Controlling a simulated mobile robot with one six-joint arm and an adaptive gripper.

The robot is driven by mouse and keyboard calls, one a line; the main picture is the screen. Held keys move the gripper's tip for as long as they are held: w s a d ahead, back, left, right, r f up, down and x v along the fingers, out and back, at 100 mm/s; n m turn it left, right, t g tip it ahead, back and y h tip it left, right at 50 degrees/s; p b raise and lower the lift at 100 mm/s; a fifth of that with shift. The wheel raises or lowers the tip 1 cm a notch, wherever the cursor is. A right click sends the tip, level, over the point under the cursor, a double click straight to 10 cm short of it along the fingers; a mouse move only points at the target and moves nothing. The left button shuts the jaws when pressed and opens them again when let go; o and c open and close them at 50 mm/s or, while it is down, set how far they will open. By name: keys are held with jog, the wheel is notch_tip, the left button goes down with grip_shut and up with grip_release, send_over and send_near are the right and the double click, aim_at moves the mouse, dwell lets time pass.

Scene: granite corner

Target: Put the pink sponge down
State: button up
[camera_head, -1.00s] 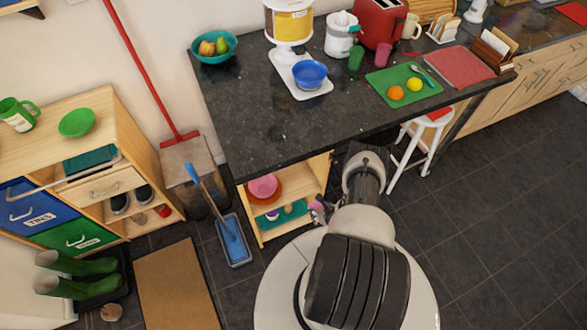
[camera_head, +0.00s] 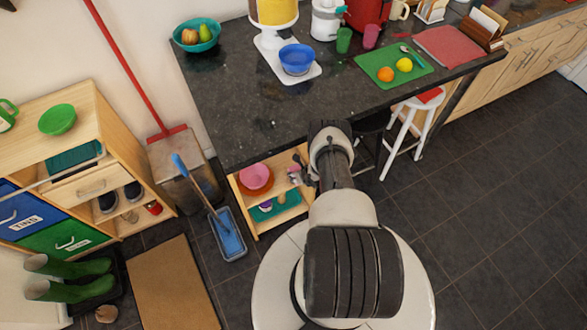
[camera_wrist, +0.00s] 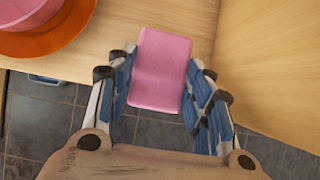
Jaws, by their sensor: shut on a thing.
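The pink sponge (camera_wrist: 161,70) is held between the two fingers of my gripper (camera_wrist: 160,88) in the wrist view. Its far part shows over the wooden shelf board and its near part over the dark floor. Whether its underside touches the board cannot be told. In the head view my gripper (camera_head: 300,174) is at the right part of the open shelf under the counter, and the sponge there is small and partly hidden.
On the upper shelf board (camera_wrist: 125,40) an orange plate (camera_wrist: 50,42) with a pink bowl (camera_wrist: 35,22) stands to the left. A wooden side panel (camera_wrist: 275,65) is close on the right. The lower shelf holds a teal item (camera_head: 262,213). The dark counter (camera_head: 225,120) is above.

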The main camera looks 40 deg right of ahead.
aim_at(294, 166)
jog(key=shift+w+d, duration=0.2)
jog(key=shift+w, duration=0.6)
jog(key=w+b, duration=0.1)
jog(key=w+f+b, duration=0.1)
jog(key=w+b, duration=0.1)
jog(key=shift+w+d+f, duration=0.15)
jog(key=shift+w+d, duration=0.1)
jog(key=shift+d, duration=0.15)
jog(key=shift+f, duration=0.15)
jog(key=o, duration=1)
